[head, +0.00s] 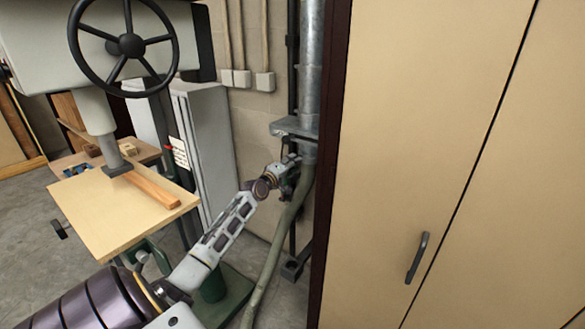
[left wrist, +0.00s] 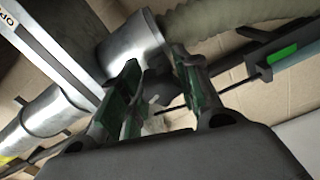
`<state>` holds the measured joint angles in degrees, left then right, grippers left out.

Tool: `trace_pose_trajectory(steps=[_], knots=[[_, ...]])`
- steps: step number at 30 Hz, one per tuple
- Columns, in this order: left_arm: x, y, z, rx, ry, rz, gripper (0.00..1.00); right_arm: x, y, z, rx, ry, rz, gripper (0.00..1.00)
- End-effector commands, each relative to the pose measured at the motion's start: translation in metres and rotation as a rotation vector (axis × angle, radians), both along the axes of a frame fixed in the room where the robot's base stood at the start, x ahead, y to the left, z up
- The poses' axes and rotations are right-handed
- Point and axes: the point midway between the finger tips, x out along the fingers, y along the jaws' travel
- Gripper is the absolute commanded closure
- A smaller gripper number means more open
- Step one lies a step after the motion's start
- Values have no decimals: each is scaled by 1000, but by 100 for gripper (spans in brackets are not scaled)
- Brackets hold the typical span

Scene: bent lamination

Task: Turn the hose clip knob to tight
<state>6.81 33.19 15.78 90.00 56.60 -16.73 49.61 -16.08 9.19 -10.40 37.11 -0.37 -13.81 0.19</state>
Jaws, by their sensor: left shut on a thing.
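My left gripper (head: 291,172) reaches the joint where the flexible hose (head: 277,235) meets the metal pipe (head: 310,70). It is shut on a small part there, taken as the hose clip knob, which its fingers mostly hide. In the left wrist view the two green-padded fingers (left wrist: 158,88) stand beside the pipe's end, with the ribbed hose (left wrist: 225,22) beyond. The clip band and the knob's setting cannot be made out. My right gripper is not in view.
A grey flat plate (head: 290,127) crosses the pipe just above the gripper. A tan cabinet (head: 420,150) stands close on the right. A machine with a handwheel (head: 127,44) and a wooden table (head: 110,225) stand on the left, with a grey cabinet (head: 205,140) behind.

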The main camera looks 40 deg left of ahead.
Motion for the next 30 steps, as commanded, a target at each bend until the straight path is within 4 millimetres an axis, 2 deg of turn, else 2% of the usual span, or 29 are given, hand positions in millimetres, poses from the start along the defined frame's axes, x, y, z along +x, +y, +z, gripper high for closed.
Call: trace_pose_trajectory(steps=[3, 7, 15, 20, 30], knots=[[0, -1, -3, 106, 17, -2, 91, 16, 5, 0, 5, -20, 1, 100], [0, 0, -3, 205, 27, -2, 91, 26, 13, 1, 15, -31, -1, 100], [0, -1, -3, 336, 43, -3, 91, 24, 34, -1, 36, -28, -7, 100], [0, 0, -3, 368, 46, -2, 91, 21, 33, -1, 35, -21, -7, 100], [0, 0, -4, 374, 47, -2, 91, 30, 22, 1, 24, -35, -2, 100]])
